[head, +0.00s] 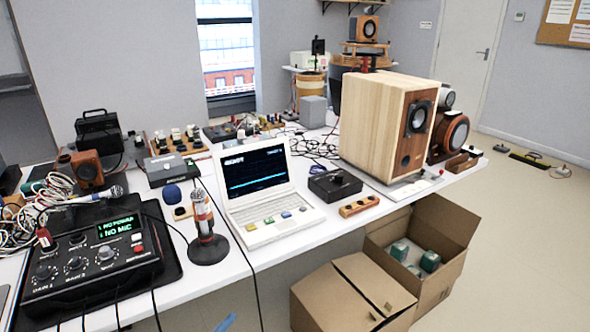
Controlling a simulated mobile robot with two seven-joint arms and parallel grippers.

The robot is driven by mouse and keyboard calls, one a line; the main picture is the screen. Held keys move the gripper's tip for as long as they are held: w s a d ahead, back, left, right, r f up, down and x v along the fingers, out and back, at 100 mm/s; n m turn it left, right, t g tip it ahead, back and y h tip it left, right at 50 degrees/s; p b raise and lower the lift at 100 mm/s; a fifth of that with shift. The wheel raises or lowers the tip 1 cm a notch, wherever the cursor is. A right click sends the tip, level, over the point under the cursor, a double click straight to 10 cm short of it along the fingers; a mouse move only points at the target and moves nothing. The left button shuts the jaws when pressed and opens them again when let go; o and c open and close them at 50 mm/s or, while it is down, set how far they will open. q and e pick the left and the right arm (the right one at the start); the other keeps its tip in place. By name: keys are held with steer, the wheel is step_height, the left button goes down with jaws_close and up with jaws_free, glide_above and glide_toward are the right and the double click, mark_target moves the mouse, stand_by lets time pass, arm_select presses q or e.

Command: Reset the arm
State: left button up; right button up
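The white table (190,285) stands in front of me and bears several devices. A black mixer box (90,255) with a green "NO POWER / NO MIC" display is at the front left. An orange and silver microphone-like object (203,213) stands upright on a round black base. A white laptop (258,185) is open at the middle, with a blue line on its dark screen. A large wooden speaker (380,120) stands at the right.
Two cardboard boxes stand on the floor before the table: a nearer one (345,300) and an open one (445,225) holding green-and-white items. Cables (60,195) tangle at the table's left. A small black box (335,185) sits beside the laptop. Floor at right is largely clear.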

arm_select(q)
steer(key=s+a+f+n+g+y+b, duration=0.25)
steer(key=s+a+f+n+y, duration=0.35)
steer(key=s+f+n, duration=0.4)
steer(key=s+a+r+g+p, duration=0.1)
steer(key=r+p, duration=0.7)
steer(key=p, duration=0.8)
steer(key=s+a+r+g+y+p, duration=0.1)
steer(key=a+r+p, duration=0.3)
steer(key=p, duration=1.2)
step_height(320, 180, up, 4)
steer(key=shift+r+n+g+y+p, duration=0.1)
steer(key=shift+n+g+y+p, duration=0.25)
steer(key=shift+g, duration=0.2)
arm_select(e)
steer(key=s+d+r+g+h, duration=0.1)
steer(key=r, duration=0.6)
steer(key=s+d+r, duration=0.1)
steer(key=d+r, duration=0.1)
steer(key=r, duration=0.6)
steer(key=shift+s+d+r+g+h, duration=0.15)
steer(key=shift+s+d+g+h, duration=0.1)
steer(key=shift+s+g+h, duration=0.15)
